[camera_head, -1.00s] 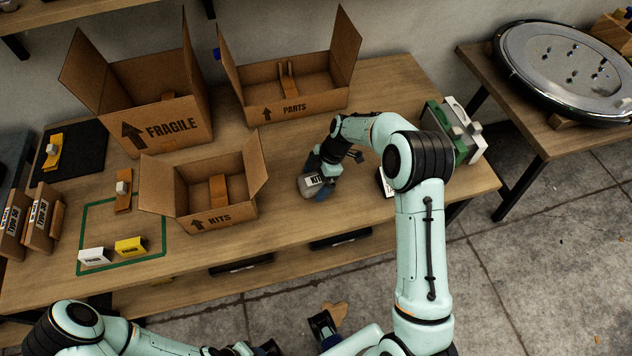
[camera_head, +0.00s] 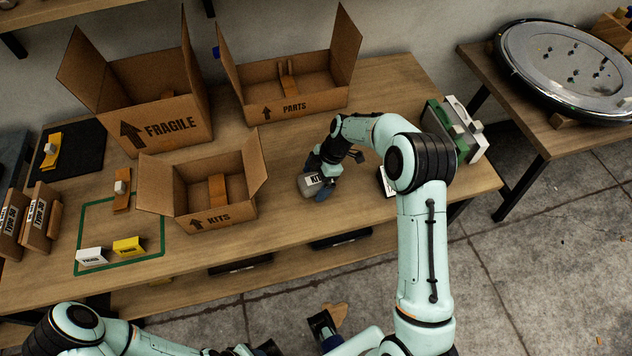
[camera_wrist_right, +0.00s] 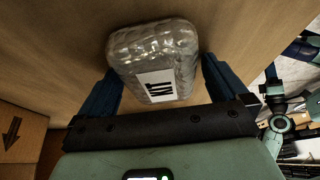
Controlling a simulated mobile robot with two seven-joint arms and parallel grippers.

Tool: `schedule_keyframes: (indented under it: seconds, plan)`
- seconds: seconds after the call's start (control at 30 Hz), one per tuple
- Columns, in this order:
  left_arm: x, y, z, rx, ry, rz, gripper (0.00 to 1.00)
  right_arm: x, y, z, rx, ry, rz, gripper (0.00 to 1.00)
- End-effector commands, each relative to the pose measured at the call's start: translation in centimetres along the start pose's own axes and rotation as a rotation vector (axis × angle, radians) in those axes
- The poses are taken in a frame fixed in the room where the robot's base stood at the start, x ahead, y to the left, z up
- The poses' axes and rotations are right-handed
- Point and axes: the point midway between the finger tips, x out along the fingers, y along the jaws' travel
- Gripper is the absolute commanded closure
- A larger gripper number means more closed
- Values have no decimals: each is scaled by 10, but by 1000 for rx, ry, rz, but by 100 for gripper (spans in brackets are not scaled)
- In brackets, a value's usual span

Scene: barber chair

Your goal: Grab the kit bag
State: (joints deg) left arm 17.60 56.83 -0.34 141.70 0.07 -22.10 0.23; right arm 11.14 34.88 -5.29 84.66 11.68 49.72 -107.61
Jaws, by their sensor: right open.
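The kit bag (camera_head: 309,186) is a small grey, clear-looking pack with a white label, lying on the wooden table right of the KITS box. In the right wrist view the kit bag (camera_wrist_right: 153,48) lies between and ahead of the two blue fingers. My right gripper (camera_head: 322,181) is open, low over the table, with its fingers around the near part of the bag. In the right wrist view the right gripper (camera_wrist_right: 160,85) shows a finger on each side of the bag; whether they touch it is unclear. My left gripper (camera_head: 325,328) is low at the bottom edge, its jaws unclear.
The open KITS box (camera_head: 225,215) stands left of the bag. The FRAGILE box (camera_head: 170,130) and PARTS box (camera_head: 300,106) stand behind. A green-and-white holder (camera_head: 462,130) is at the table's right end. Bare table lies between the bag and the PARTS box.

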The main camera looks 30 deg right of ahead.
Motion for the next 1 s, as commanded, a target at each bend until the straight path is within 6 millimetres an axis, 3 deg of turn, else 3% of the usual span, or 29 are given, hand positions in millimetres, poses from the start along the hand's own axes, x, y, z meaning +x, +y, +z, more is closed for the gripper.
schedule_keyframes:
  seconds: [0.13, 0.17, 0.3, 0.33, 0.8, 1.0]
  plan:
    - [0, 0, 0, 0, 0, 0, 57, 0, 0, 0, 0, 0, 0, 0]
    - [0, 0, 0, 0, 0, 0, 57, 0, 0, 0, 0, 0, 0, 6]
    - [0, 0, 0, 0, 0, 0, 57, 0, 0, 0, -1, 0, 0, 52]
    - [0, 0, 0, 0, 0, 0, 57, 0, 0, 0, -1, 0, 0, 54]
    - [-12, 5, -1, 2, 4, 2, 57, -7, 1, -4, -3, 0, 0, 54]
    - [-10, 4, -1, 1, 4, 1, 57, -44, 2, -19, -5, 1, 7, 54]
